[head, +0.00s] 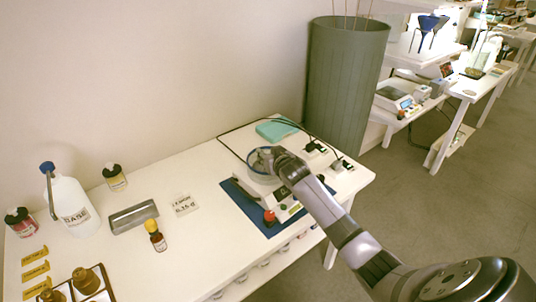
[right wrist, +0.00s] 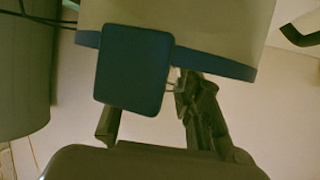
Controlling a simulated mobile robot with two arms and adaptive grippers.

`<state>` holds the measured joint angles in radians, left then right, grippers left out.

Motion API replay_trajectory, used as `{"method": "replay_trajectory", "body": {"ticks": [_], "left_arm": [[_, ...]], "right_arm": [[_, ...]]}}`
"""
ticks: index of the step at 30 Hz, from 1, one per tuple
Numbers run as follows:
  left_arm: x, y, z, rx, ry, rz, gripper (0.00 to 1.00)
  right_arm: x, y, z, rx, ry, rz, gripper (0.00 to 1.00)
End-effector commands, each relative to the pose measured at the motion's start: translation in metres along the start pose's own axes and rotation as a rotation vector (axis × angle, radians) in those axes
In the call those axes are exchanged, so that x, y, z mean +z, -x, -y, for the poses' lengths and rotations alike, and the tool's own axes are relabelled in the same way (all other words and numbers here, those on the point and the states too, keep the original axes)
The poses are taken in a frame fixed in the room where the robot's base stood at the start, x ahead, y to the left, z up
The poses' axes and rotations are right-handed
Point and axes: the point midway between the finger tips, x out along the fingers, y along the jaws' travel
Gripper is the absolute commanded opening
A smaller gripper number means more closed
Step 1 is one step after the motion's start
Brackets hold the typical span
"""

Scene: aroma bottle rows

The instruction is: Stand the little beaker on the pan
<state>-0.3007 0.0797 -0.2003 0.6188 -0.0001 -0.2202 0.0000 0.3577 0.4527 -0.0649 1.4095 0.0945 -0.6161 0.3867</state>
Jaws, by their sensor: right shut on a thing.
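The little beaker (head: 257,161) shows in the head view as a pale round vessel with a blue rim, over the balance's pan, which it mostly hides. My right gripper (head: 275,158) reaches it from the right and is shut on it. In the right wrist view the beaker (right wrist: 220,30) is a large pale body with a blue band and a blue square tab, and the fingers (right wrist: 152,122) are at that tab. Whether its base touches the pan cannot be told. The white balance (head: 283,204) stands on a blue mat. My left gripper is not in view.
A red knob (head: 269,217) stands at the balance's front. A teal block (head: 276,129) and cables lie behind it. A grey-green bin (head: 345,80) stands beyond the table. A white jug (head: 75,205), a metal block (head: 133,217) and several bottles occupy the left side.

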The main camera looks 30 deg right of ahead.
Motion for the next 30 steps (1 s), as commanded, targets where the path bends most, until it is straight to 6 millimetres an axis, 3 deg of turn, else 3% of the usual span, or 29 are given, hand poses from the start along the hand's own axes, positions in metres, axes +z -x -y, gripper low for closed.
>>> {"method": "replay_trajectory", "body": {"ticks": [9,10,18,30], "left_arm": [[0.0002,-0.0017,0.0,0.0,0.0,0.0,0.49],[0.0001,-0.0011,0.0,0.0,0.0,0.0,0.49],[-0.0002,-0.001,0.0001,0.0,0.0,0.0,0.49],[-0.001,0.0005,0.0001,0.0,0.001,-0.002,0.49]], "right_arm": [[0.0034,-0.0014,0.0001,0.0,0.0,0.001,0.12],[0.0024,-0.0011,0.0,0.0,0.0,0.0,0.35],[0.0022,-0.001,0.0,0.0,0.0,0.0,0.53],[-0.0007,0.0023,0.0,0.0,0.001,0.001,0.53]]}}
